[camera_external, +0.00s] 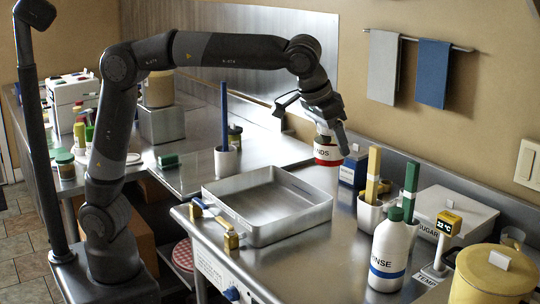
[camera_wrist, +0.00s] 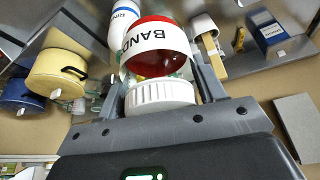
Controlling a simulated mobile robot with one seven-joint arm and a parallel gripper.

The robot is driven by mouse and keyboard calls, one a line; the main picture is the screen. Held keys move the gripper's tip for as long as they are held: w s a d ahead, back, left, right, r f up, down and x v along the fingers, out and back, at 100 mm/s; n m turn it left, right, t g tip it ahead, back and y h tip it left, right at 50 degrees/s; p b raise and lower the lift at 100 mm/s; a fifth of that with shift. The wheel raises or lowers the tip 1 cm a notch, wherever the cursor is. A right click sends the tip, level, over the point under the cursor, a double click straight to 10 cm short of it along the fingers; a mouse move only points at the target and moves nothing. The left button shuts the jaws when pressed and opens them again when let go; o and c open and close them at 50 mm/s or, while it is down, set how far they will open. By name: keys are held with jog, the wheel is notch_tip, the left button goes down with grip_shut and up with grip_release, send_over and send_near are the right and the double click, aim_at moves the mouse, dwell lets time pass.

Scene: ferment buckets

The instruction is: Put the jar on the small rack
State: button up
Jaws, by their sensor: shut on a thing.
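The jar (camera_external: 327,153) has a white label reading "NDS" with a red band in the external view. In the wrist view the jar (camera_wrist: 157,40) shows "BAND", a white ribbed lid and coloured contents. My gripper (camera_external: 325,118) is shut on the jar near its lid, at the top, and it also shows in the wrist view (camera_wrist: 162,95). The jar is upright, behind the metal tray's right corner. I cannot tell whether its bottom touches the counter. I cannot clearly pick out the small rack in either view.
A shallow metal tray (camera_external: 212,190) sits in front of the jar. To the right stand pots with yellow (camera_external: 373,172) and green (camera_external: 410,190) sticks, a rinse bottle (camera_external: 390,252), a sugar box (camera_external: 450,213) and a yellow bucket (camera_external: 490,275). Left counter has some free room.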

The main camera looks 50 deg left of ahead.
jog(key=w+a+n+y, duration=0.1)
jog(key=w+a+n, duration=0.1)
jog(key=w+a, duration=0.75)
jog(key=w+a+n+y, duration=0.15)
jog(key=w+a, duration=0.25)
jog(key=a, duration=1.1)
jog(key=w+a+n, duration=0.3)
jog(key=w+a, duration=0.4)
jog(key=a, duration=0.6)
jog(key=a+n+y, duration=0.1)
jog(key=a+n, duration=0.2)
jog(key=a, duration=1.8)
jog(key=s+a+n+g, duration=0.1)
jog(key=s+a, duration=0.3)
jog(key=a, duration=0.4)
jog(key=s+a+n+y, duration=0.1)
jog(key=s+a, duration=0.2)
jog(key=a, duration=0.5)
jog(key=s+a+n+g, duration=0.15)
jog(key=s+a, duration=0.25)
jog(key=a, duration=0.4)
jog(key=shift+t, duration=0.45)
jog(key=f, duration=2.8)
jog(key=shift+w+d+f, duration=0.15)
jog(key=shift+w+d, duration=0.05)
jog(key=shift+d, duration=0.1)
jog(key=shift+f, duration=0.15)
jog(key=o, duration=1.1)
jog(key=shift+o, duration=0.2)
